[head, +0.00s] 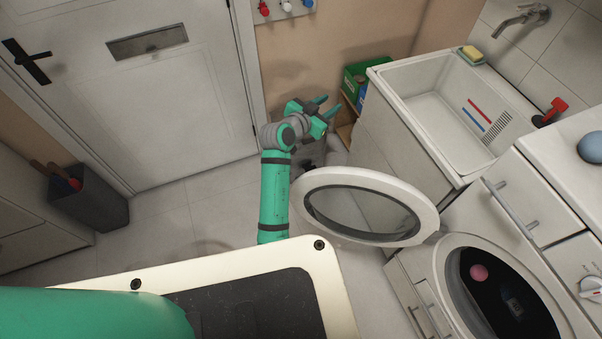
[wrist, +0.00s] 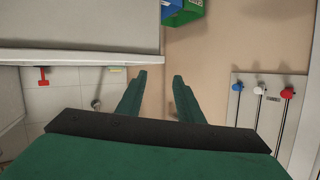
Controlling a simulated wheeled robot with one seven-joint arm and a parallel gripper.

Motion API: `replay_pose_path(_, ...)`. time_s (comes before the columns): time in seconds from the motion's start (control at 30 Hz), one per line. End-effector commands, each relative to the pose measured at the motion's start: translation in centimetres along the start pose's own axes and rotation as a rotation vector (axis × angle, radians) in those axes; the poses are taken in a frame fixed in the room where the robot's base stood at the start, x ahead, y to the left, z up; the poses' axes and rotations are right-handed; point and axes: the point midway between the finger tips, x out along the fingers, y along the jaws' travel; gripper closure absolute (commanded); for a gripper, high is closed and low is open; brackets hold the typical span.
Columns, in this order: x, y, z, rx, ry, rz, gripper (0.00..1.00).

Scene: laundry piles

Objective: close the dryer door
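The dryer door (head: 422,228) is a round white ring with a clear window. It stands open in the head view, swung out to the left of the dryer opening (head: 452,270). A pink ball (head: 479,272) shows inside the dark drum. My gripper (head: 329,106) is beyond the door, up and to the left of it, near the wall and the sink cabinet, and apart from the door. In the wrist view its two green fingers (wrist: 162,97) are spread with nothing between them. The door does not show in the wrist view.
A white sink (head: 425,100) on a cabinet stands behind the door. A green box (head: 354,78) is by the wall. A dark bin (head: 90,197) stands at the left. The tiled floor left of my arm is clear. A blue ball (head: 591,147) lies on the right counter.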

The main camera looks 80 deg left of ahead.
Motion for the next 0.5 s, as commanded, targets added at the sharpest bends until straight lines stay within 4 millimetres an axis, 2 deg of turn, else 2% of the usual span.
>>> replay_pose_path(0.03, 0.6, 1.0, -2.4, 0.142, -0.007, 0.055, 0.67)
replay_pose_path(0.1, 1.3, 3.1, -4.5, 0.351, -0.026, 0.143, 0.67)
replay_pose_path(0.23, 1.5, 6.6, -6.1, 0.751, -0.07, 0.315, 0.67)
replay_pose_path(0.37, 0.6, 8.9, -5.0, 1.146, -0.127, 0.51, 0.67)
replay_pose_path(0.5, -1.9, 9.6, -1.1, 1.538, -0.2, 0.77, 0.67)
